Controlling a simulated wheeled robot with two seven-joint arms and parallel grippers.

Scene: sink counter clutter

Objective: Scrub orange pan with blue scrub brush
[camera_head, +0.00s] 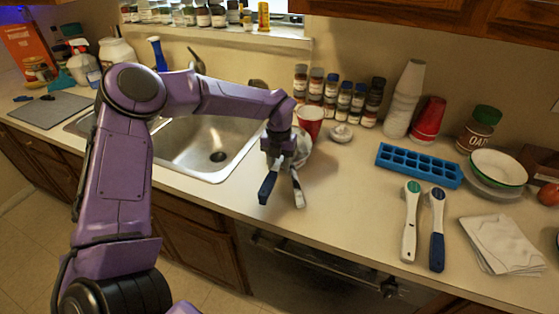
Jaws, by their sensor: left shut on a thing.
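My left gripper (283,197) is over the counter just right of the sink, pointing down. A dark blue piece and a pale piece stick out at its tip. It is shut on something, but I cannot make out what. A dark blue-handled brush-like tool (437,235) lies on the counter at the right, beside a white one with a green spot (410,225). A slim blue upright thing (157,52), perhaps a brush, stands behind the sink. I see no orange pan. My right gripper is not in view.
The steel sink (205,175) is partly behind my left arm. A red cup (310,120) and spice jars stand behind the gripper. A blue ice tray (418,166), bowl (498,167) and folded cloth (502,243) are at the right. The counter's middle (345,195) is clear.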

